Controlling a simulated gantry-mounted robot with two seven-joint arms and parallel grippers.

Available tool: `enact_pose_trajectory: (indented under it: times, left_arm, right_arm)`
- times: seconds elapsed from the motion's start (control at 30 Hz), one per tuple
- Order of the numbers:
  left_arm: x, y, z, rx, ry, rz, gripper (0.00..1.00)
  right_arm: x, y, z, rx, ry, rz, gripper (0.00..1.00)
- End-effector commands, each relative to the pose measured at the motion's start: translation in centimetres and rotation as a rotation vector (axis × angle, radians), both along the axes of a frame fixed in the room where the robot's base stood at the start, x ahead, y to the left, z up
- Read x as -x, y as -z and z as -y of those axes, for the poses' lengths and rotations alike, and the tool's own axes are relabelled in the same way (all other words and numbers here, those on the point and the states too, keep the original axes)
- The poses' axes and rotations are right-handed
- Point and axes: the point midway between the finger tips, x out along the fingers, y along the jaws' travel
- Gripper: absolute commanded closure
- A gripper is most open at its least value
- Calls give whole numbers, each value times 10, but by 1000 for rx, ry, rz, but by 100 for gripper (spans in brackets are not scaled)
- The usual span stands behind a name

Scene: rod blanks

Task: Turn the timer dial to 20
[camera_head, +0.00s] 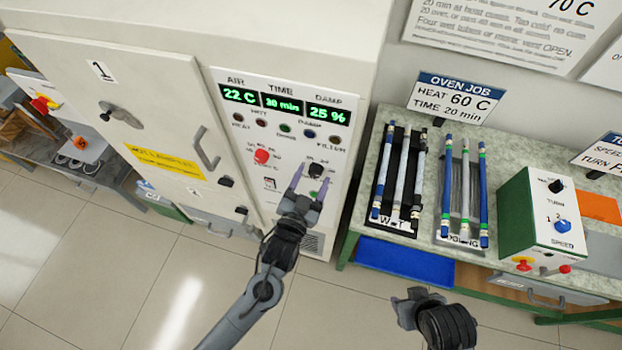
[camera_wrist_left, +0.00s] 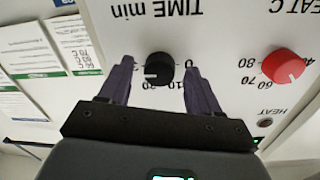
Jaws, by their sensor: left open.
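The black timer dial (camera_head: 315,170) is on the white oven's control panel. In the left wrist view the dial (camera_wrist_left: 159,67) appears under upside-down "TIME min" lettering, with a white mark on its left side; the number it points at is partly hidden. The green time display (camera_head: 283,104) appears to read 30 min. My left gripper (camera_head: 309,182) is open, its two fingers on either side of the dial; in the wrist view gaps show between dial and fingers. My right gripper (camera_head: 410,302) is low at the right, away from the panel; its jaws are unclear.
The red heat dial (camera_head: 262,157) sits left of the timer dial. A sign (camera_head: 455,97) reads heat 60 C, time 20 min. Right of the oven, a bench holds rod racks (camera_head: 398,185) and a green-and-white box (camera_head: 540,215). The oven door handle (camera_head: 206,148) sticks out at left.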

Motion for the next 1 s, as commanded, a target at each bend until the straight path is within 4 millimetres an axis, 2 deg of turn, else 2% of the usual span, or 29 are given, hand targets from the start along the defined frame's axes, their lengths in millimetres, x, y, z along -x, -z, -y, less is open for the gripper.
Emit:
enact_pose_trajectory:
  times: [0.27, 0.6, 0.63, 1.0]
  left_arm:
    - [-1, 0, 0, 0, 0, 0, 38]
    - [0, 0, 0, 0, 0, -1, 91]
    - [0, 0, 0, 0, 0, -1, 93]
    - [0, 1, 0, 65, -2, -22, 93]
  right_arm:
    - [0, 0, -1, -5, 4, -2, 57]
    - [0, 1, -3, -12, 8, -3, 57]
    - [0, 1, -3, -12, 8, -3, 57]
    - [1, 0, -3, -10, 7, -3, 57]
